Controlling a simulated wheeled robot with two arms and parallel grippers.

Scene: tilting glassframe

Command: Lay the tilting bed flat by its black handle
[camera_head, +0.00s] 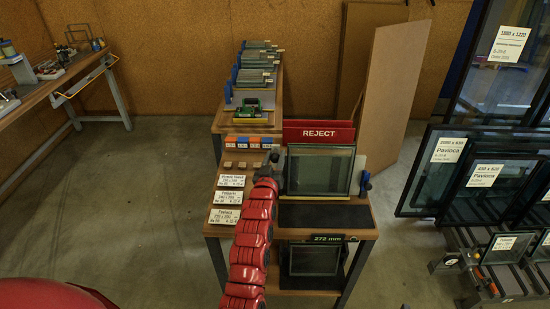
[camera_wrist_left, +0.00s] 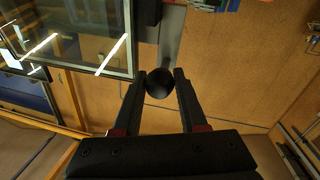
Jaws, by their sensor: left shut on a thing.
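The tilting bed (camera_head: 359,174) stands steeply raised on the workbench, with a glass pane (camera_head: 318,171) in front of it. A yellow strip runs along the pane's lower edge. My left gripper (camera_head: 272,162) is at the left side of the bed, and the black handle is mostly hidden by it there. In the left wrist view the round black handle (camera_wrist_left: 158,88) sits between the two fingers of my left gripper (camera_wrist_left: 160,78), which is shut on it. The pane also shows at upper left in that view (camera_wrist_left: 85,35). My right gripper is not in view.
A dark mat (camera_head: 325,216) lies on the bench in front of the pane. A red REJECT sign (camera_head: 318,133) stands behind it, and a blue clamp (camera_head: 365,184) is at the right. Label cards (camera_head: 228,198) lie left of my arm. Framed panes (camera_head: 485,175) stand at the right.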

